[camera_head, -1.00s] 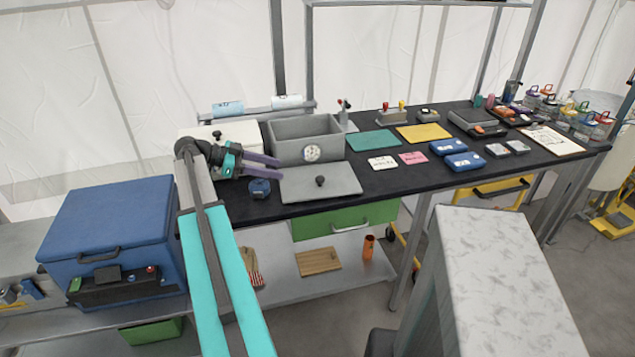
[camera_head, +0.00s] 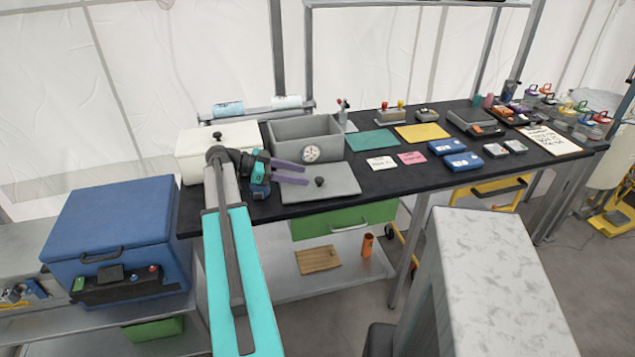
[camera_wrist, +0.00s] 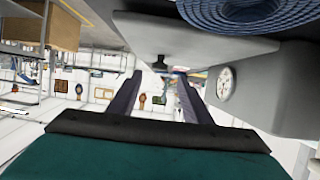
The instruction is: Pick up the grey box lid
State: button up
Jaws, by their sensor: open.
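The grey box lid (camera_head: 342,187) lies flat on the black table, in front of the open grey box (camera_head: 330,149), with a dark round knob (camera_head: 320,181) on top. My gripper (camera_head: 305,174) is open and empty, low over the lid's left part, its purple fingers pointing right toward the knob. In the wrist view the lid (camera_wrist: 185,38) shows at the top, and the knob (camera_wrist: 160,63) appears between and beyond the fingertips (camera_wrist: 158,78). I cannot tell the exact gap to the knob.
The grey box has a round dial (camera_head: 311,154) on its front. A blue coil (camera_head: 260,190) sits left of the lid, under my gripper; it shows in the wrist view (camera_wrist: 250,12). A white lidded box (camera_head: 205,146) stands behind my arm. Cards (camera_head: 382,163) lie to the right.

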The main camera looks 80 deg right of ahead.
aim_at(317, 179)
jog(key=shift+s+d+f+p, duration=0.15)
jog(key=shift+s+d+p, duration=0.05)
jog(key=shift+s+p, duration=0.4)
jog(key=shift+f+p+x, duration=0.2)
jog(key=shift+p+x, duration=0.55)
jog(key=shift+x, duration=1.15)
jog(key=shift+c, duration=0.6)
grip_shut()
